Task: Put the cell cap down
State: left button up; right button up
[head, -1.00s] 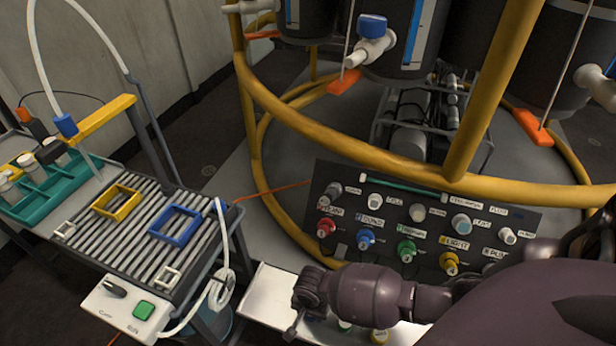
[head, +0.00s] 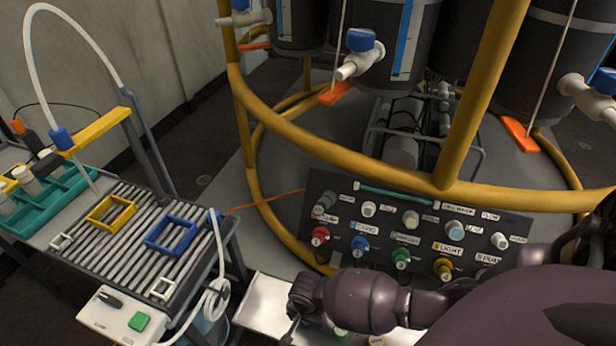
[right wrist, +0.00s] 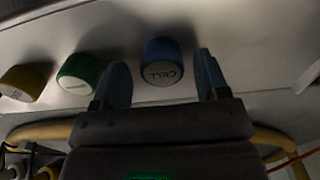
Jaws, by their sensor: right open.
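The cell cap (right wrist: 161,62) is a blue cap with the word CELL on its end face. In the right wrist view it is on the pale shelf (right wrist: 230,45). My right gripper (right wrist: 162,66) is open, with one finger on either side of the cap and a visible gap at each side. In the head view the shelf (head: 262,300) lies below the panel, and my right arm hides the blue cap. My left gripper is not in view.
A green cap (right wrist: 78,72) and a yellow cap (right wrist: 24,82) stand beside the blue one. The labelled panel (head: 385,225) and yellow tubular frame (head: 340,155) rise behind the shelf. A slatted rack (head: 135,240) with a white hose stands left.

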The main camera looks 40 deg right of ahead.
pick_arm(q)
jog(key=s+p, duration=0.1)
jog(key=p, duration=0.1)
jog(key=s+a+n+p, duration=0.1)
jog(key=p, duration=0.1)
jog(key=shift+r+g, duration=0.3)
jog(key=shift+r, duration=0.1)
pick_arm(e)
notch_tip(320, 180, up, 11)
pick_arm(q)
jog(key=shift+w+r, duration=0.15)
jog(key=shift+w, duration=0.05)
pick_arm(e)
jog(key=shift+w+n, duration=0.1)
jog(key=shift+n, duration=0.2)
